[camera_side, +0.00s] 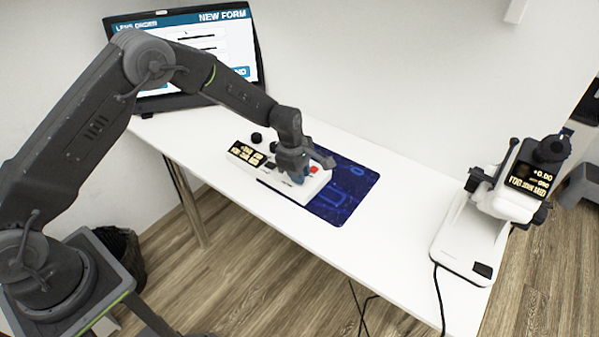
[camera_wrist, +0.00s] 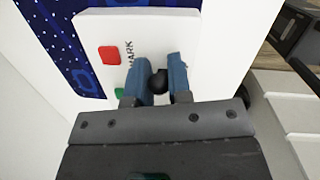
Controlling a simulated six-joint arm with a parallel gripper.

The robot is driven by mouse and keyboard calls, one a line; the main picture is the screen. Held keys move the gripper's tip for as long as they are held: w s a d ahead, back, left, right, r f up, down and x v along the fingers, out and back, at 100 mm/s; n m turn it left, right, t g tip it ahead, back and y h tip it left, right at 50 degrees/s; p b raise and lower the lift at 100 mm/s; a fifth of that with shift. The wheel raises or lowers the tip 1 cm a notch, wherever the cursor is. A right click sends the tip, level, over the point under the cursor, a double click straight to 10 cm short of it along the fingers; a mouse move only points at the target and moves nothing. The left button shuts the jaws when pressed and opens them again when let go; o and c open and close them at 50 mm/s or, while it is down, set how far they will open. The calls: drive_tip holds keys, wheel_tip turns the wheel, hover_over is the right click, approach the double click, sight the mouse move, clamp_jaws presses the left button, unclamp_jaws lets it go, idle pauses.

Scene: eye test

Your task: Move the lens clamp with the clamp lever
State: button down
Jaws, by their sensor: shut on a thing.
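A white control box (camera_side: 240,160) lies on the table, and its top also shows in the wrist view (camera_wrist: 185,25). It has a red button (camera_wrist: 109,55) beside the printed word MARK and a green button (camera_wrist: 119,92). My gripper (camera_side: 303,176) is down at the box's right part. In the wrist view its blue fingers (camera_wrist: 158,70) are shut on a black ball knob (camera_wrist: 158,81). Whether this knob is the clamp lever is not labelled in view. A white lens-measuring device (camera_side: 510,198) with a display reading +0.00 stands at the right. I cannot make out its lens clamp clearly.
A dark blue patterned mat (camera_side: 350,190) lies partly under the box. A second black knob (camera_side: 257,138) is at the box's far left. The white table (camera_side: 400,235) is clear between mat and device.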

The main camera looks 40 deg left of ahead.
sight(291, 184)
drive_tip(key=c, duration=1.1)
unclamp_jaws()
drive_tip(key=shift+c, duration=0.2)
drive_tip(key=shift+r, duration=0.1)
wheel_tip(291, 184, up, 13)
drive_tip(key=s+a, duration=0.1)
drive_tip(key=shift+s+a+r, duration=0.2)
drive_tip(key=shift+s+a, duration=0.1)
drive_tip(key=shift+a, duration=0.05)
